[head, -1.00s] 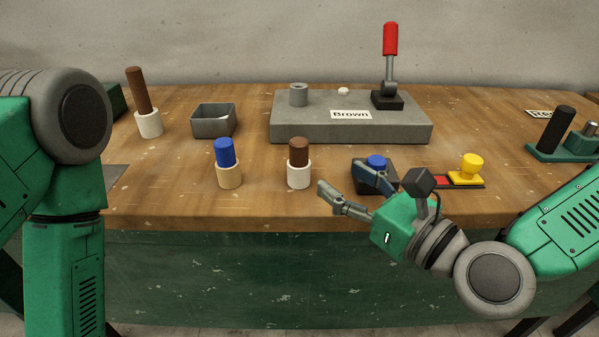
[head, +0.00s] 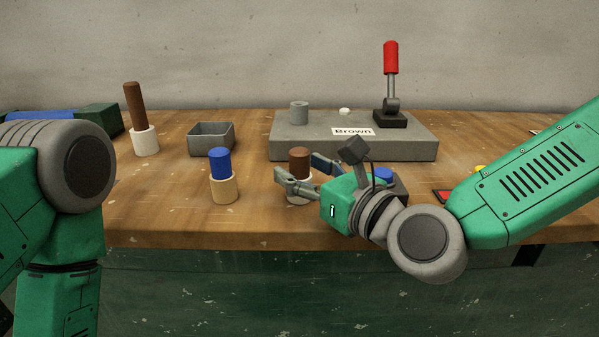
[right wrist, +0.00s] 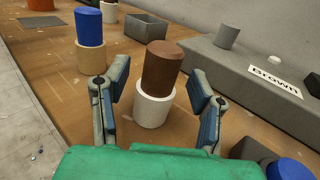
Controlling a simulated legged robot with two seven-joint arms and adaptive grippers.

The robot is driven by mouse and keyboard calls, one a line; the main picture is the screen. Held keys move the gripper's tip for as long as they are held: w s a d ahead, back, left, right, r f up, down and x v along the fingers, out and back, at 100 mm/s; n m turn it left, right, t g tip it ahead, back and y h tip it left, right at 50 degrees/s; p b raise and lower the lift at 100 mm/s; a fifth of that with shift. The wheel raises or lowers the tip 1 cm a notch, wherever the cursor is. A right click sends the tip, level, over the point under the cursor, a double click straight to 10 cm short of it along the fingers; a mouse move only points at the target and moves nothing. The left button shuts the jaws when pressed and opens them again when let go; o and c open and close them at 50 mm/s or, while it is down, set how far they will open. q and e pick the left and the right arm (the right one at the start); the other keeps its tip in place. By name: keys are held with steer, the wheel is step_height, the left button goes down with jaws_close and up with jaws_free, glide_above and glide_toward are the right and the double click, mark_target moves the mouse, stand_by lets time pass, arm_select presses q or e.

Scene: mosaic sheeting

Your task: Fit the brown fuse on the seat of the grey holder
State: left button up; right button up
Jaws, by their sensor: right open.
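A short brown fuse (head: 299,157) stands upright in a white cup (right wrist: 153,108) near the table's front. A longer, thinner brown rod (head: 134,105) stands in another white cup at the far left. The grey holder (head: 290,150) is a long block labelled "Brown", with a round grey seat (head: 299,112) on top and a red-handled lever (head: 391,62). My right gripper (head: 302,168) is open at the short brown fuse. In the right wrist view the fuse (right wrist: 162,65) shows between the fingers, without clear contact. My left gripper is out of view.
A blue cylinder (head: 219,160) in a tan cup (head: 224,188) stands left of the fuse. An open grey box (head: 211,139) is behind it. A dark block with a blue knob (head: 384,174) is partly hidden behind my right gripper. Bare wood lies left of the tan cup.

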steer(key=shift+w+a, duration=0.35)
jaws_close()
steer(key=shift+r, duration=0.1)
